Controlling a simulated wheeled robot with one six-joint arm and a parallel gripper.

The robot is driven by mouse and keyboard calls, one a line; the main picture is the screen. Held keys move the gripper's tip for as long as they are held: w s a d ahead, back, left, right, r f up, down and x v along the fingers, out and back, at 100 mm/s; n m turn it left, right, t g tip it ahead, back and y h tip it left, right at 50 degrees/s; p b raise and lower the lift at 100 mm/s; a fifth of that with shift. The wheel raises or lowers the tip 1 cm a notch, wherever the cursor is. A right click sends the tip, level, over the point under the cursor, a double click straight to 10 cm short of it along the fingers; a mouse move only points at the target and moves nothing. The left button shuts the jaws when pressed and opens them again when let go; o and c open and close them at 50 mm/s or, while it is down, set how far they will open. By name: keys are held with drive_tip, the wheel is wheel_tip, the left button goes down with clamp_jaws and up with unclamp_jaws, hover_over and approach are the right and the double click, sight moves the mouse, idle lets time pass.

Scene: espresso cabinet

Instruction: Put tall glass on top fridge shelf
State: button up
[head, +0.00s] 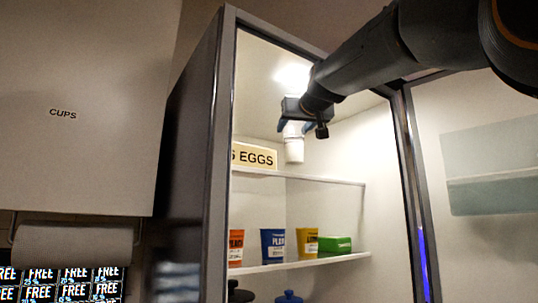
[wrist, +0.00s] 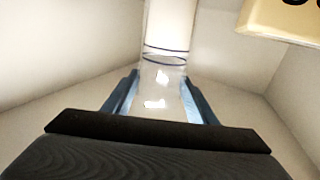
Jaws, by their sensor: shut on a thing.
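My gripper (head: 295,127) reaches into the open fridge from the upper right in the head view. It is shut on the tall glass (head: 294,150), a pale, whitish cylinder that hangs upright below the fingers. In the wrist view the glass (wrist: 163,85) is see-through near the blue fingers (wrist: 158,105), with dark rim lines and a white part beyond. The top fridge shelf (head: 310,178) lies under the glass. The glass's lower end is close to the shelf's height, but I cannot tell whether it touches.
An eggs carton (head: 254,156) stands on the top shelf left of the glass. The shelf's right side looks clear. The lower shelf holds orange, blue and yellow tubs (head: 272,245) and a green box (head: 334,244). The fridge's left wall (head: 215,150) and open door (head: 470,170) flank the opening.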

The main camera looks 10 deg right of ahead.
sight(297, 135)
drive_tip(key=w+f+p, duration=0.3)
drive_tip(key=w, duration=0.6)
drive_tip(key=shift+w+f+p, duration=0.25)
drive_tip(key=shift+w+p, duration=0.15)
drive_tip(key=shift+f, duration=0.1)
drive_tip(key=o, duration=1.8)
drive_tip(key=shift+f, duration=0.1)
drive_tip(key=s+b, duration=0.4)
drive_tip(key=s, duration=0.8)
drive_tip(key=shift+b, duration=0.3)
